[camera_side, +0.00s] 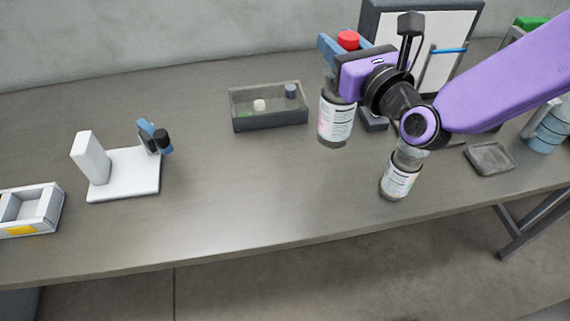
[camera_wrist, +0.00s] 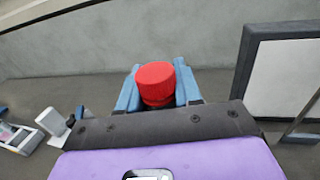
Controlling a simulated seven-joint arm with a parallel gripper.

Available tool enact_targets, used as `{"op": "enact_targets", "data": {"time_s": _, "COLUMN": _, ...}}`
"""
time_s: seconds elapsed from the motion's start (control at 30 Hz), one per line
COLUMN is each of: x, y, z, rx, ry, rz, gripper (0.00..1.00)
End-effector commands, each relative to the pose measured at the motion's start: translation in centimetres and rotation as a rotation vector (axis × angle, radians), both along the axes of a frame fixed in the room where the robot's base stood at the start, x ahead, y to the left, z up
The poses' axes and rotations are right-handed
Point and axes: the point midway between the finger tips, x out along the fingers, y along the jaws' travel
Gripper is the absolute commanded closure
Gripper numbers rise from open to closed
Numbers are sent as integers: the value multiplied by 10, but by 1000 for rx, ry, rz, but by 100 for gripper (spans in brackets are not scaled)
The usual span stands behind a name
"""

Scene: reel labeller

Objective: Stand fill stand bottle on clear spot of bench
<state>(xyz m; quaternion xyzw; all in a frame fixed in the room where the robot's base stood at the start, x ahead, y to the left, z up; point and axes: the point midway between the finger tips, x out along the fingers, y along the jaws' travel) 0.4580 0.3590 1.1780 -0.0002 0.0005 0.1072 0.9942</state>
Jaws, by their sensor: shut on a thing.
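A clear bottle with a white printed label and a red cap (camera_side: 336,120) is held in my gripper (camera_side: 335,52). The blue fingers are shut on it just below the cap. The bottle hangs upright, and I cannot tell from this view how far its base is above the bench (camera_side: 230,190). In the wrist view the red cap (camera_wrist: 155,82) sits between the two blue fingers (camera_wrist: 157,95). A second labelled bottle (camera_side: 400,178) stands on the bench below my wrist, its top hidden by my arm.
A grey tray (camera_side: 270,124) with small items lies left of the held bottle. A white stand (camera_side: 125,175) and a white box (camera_side: 30,210) are at the left. A framed white panel (camera_side: 430,65) stands behind my gripper. A small dish (camera_side: 490,158) is at right. The bench's middle front is clear.

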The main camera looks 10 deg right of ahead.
Motion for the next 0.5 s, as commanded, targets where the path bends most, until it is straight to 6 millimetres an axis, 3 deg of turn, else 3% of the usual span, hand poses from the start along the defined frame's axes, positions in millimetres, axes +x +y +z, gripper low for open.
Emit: {"op": "enact_targets", "data": {"time_s": 0.5, "x": 0, "y": 0, "z": -64, "rx": -3, "ry": -3, "rz": 1, "gripper": 100}}
